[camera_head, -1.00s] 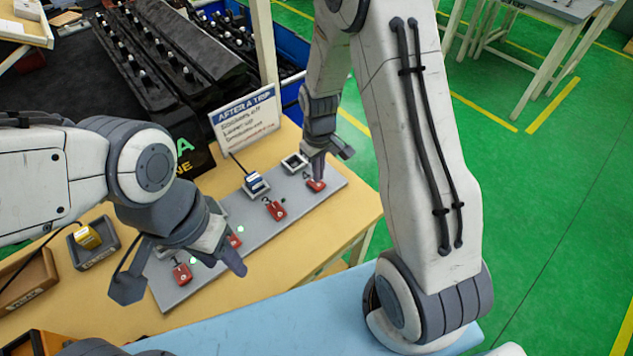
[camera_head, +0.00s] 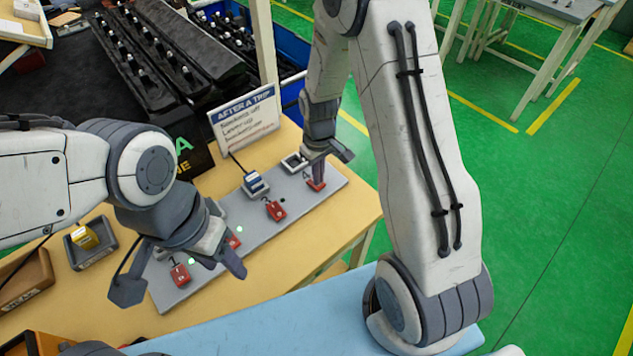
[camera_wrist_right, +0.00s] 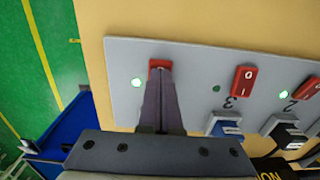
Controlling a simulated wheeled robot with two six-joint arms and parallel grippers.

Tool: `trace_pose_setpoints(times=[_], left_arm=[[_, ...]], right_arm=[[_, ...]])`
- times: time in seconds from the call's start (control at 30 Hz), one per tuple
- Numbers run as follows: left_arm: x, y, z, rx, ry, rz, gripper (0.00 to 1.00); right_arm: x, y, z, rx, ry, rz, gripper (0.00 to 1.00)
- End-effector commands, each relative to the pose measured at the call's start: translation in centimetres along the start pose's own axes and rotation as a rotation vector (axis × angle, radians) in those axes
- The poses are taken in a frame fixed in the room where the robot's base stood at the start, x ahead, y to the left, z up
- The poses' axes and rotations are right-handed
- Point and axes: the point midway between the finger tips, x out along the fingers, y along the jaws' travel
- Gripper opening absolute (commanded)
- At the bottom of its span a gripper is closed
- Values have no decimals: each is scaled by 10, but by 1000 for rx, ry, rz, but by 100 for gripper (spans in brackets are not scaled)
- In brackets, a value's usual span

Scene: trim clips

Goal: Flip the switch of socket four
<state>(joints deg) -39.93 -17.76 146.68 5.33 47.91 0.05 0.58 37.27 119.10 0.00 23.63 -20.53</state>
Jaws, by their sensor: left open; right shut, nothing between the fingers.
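The red switch of socket four (camera_head: 316,185) is at the far right end of the grey socket strip (camera_head: 325,197). My right gripper (camera_head: 318,176) is shut and empty, pointing down with its fingertips at this switch. In the right wrist view the fingertips (camera_wrist_right: 158,80) overlap the red switch (camera_wrist_right: 160,63), with only its end showing; I cannot tell whether they press it. A green lamp (camera_wrist_right: 136,83) glows beside it. The socket four opening (camera_head: 294,162) looks empty in the head view. My left gripper (camera_head: 180,275) is open above the strip's left end.
Red switches of socket three (camera_head: 276,210) and socket one (camera_head: 181,275) are on the strip. A blue plug (camera_head: 255,186) sits in socket three. A sign (camera_head: 245,117) stands behind. A yellow plug (camera_head: 85,237) lies in a tray at the left.

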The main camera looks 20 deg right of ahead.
Motion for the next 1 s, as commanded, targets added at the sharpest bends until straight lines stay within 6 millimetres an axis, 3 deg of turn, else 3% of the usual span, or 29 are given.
trace_pose_setpoints(times=[0.67, 1.0], left_arm=[[5, 0, 0, 0, 0, 0, 50], [-16, 1, -1, 0, 0, 0, 50]], right_arm=[[8, 0, 0, 0, 0, 0, 0], [-16, 0, 0, 0, 0, 0, 0]])
